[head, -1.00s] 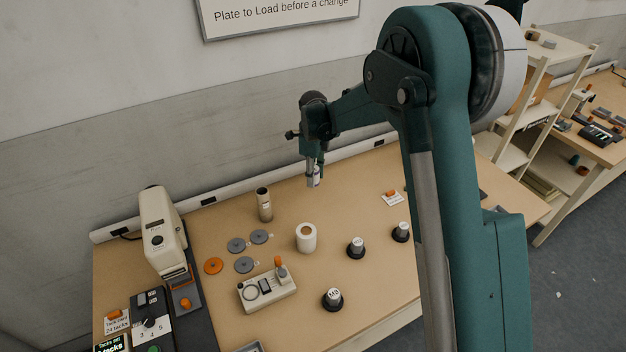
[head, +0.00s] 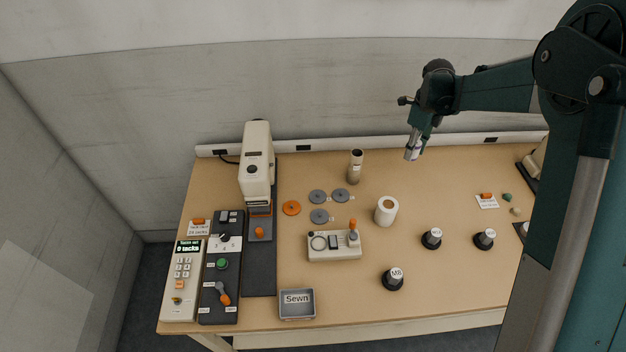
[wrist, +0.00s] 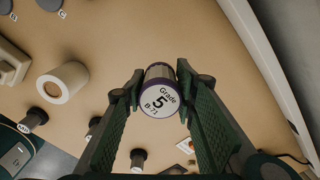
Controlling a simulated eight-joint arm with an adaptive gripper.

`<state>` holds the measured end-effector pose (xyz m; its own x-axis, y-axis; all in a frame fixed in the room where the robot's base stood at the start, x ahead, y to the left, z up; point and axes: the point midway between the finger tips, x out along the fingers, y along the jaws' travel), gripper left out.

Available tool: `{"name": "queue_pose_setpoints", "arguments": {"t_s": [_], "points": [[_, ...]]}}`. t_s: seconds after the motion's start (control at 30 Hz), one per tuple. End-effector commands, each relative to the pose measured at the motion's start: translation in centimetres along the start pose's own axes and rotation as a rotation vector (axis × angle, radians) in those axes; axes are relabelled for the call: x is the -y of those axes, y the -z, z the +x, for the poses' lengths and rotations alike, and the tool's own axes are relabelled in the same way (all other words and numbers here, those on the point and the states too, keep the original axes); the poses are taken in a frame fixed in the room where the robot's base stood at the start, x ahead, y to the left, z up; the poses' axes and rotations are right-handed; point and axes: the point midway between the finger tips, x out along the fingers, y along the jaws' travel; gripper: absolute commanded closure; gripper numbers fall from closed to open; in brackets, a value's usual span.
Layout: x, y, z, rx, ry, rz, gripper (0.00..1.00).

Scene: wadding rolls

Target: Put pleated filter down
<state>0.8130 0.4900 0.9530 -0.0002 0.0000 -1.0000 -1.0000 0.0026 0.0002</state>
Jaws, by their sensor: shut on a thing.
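My gripper (head: 412,150) is over the back of the table, to the right of and behind the white roll. In the wrist view the filter (wrist: 159,94) sits between the two green fingers. It has a purple rim and a round white end label reading "Grade 5 B-71". In the head view it looks slightly tilted and held above the tabletop (head: 440,190).
Black-based weights (head: 432,239) stand to the right. A grey "Sewn" tray (head: 297,304) is in front. The back right is fairly clear.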

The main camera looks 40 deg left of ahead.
Motion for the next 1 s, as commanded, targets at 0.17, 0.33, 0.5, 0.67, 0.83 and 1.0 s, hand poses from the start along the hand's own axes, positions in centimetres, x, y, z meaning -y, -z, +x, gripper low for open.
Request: {"name": "queue_pose_setpoints", "arguments": {"t_s": [0.17,0.33,0.5,0.67,0.83,1.0], "points": [[0.0,0.0,-3.3,0.0,0.0,0.0,0.84],[0.0,0.0,-7.0,0.0,0.0,0.0,0.84],[-0.4,-0.6,-9.7,0.0,0.0,-0.007,0.84],[-2.3,-3.3,-9.5,0.0,0.0,-0.041,0.84],[-4.8,-6.7,-9.5,0.0,0.0,-0.085,0.84],[-8.2,-10.7,-9.4,0.0,0.0,-0.139,0.84]]}}
